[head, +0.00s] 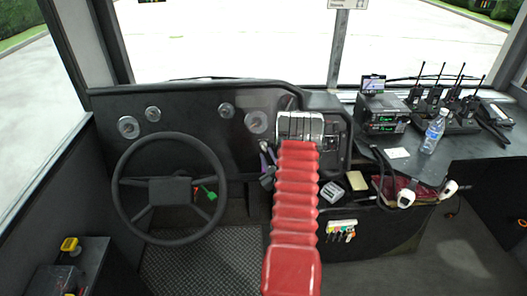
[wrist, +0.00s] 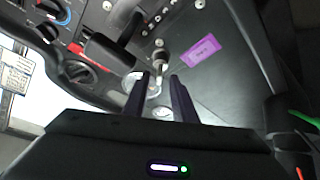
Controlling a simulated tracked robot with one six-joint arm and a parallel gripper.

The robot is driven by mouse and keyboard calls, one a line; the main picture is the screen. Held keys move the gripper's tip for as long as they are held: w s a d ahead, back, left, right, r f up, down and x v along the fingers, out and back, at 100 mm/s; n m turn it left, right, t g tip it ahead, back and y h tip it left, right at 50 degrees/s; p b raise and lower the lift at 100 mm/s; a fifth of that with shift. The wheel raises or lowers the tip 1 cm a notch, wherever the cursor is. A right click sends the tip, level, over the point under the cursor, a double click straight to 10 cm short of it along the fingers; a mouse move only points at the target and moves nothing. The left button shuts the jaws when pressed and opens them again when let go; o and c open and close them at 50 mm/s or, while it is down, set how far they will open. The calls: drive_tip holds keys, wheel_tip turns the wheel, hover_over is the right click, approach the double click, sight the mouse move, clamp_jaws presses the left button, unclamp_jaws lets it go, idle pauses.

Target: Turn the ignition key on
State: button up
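In the wrist view, a small silver ignition part (wrist: 160,62), which looks like the key in its switch, sticks out of the dark dash panel. A purple label (wrist: 201,49) is beside it. My gripper (wrist: 160,80) has its two dark fingers apart, with the silver part just beyond and between the tips. I cannot tell whether either finger touches it, or which way the key is turned. In the head view my red arm reaches to the dash and hides most of this area; only a bit of my gripper (head: 266,160) shows at its left.
The steering wheel (head: 170,190) stands left of my arm, with a green piece (head: 207,192) at its right side. Radios (head: 383,115) and a water bottle (head: 433,132) stand on the right counter.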

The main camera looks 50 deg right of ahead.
sight(264, 150)
drive_tip(key=shift+x, duration=2.5)
clamp_jaws()
